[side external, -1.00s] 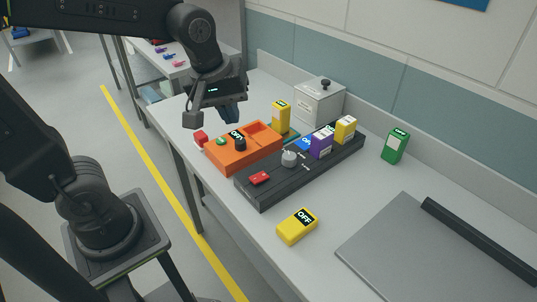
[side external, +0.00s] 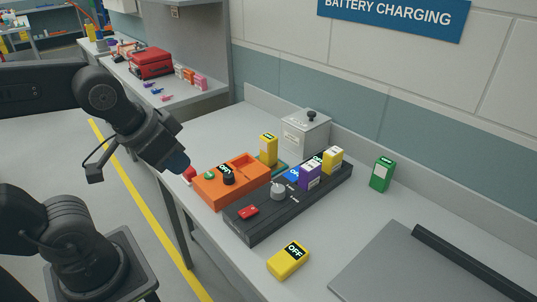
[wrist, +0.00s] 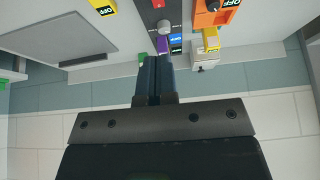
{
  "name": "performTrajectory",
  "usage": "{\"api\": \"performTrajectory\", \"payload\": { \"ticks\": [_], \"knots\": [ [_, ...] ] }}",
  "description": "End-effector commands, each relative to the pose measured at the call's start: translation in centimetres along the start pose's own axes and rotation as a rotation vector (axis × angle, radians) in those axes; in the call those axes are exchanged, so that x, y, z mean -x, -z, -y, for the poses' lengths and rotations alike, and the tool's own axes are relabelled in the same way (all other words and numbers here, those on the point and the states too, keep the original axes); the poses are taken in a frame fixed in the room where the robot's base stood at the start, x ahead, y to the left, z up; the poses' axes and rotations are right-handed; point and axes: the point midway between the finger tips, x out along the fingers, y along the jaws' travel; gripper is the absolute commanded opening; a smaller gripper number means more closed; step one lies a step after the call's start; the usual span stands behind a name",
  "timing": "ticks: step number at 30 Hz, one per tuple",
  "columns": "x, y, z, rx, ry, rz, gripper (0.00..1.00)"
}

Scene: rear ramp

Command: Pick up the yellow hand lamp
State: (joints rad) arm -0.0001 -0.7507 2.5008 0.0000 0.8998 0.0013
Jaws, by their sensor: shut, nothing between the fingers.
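Several yellow block-shaped items with dark or white labels are in view, and I cannot tell for sure which is the hand lamp. One (side external: 288,261) lies alone on the bench front, its dark label reading "OFF"; it also shows at the top of the wrist view (wrist: 104,8). A second (side external: 268,150) stands upright behind the orange tray. A third (side external: 333,160) stands at the far end of the black rack. My gripper (side external: 180,164) is shut and empty, left of the orange tray and apart from all three. Its closed fingers show in the wrist view (wrist: 157,62).
The orange tray (side external: 208,191) and black rack (side external: 252,233) fill the bench middle. The rack bears purple (side external: 309,177), blue, grey and red items. A lidded grey box (side external: 304,136) stands behind, a green block (side external: 381,175) right, a grey plate (side external: 400,262) front right.

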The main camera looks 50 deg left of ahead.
Motion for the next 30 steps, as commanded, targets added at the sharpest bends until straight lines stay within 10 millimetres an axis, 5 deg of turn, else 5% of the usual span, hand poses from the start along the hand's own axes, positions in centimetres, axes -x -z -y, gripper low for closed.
{"api": "performTrajectory", "payload": {
  "ticks": [14,30],
  "knots": [
    [0.00,0.02,0.00,0.001,0.000,0.000,0.00],
    [0.00,0.02,0.00,0.001,0.000,0.000,0.51]
  ]
}}
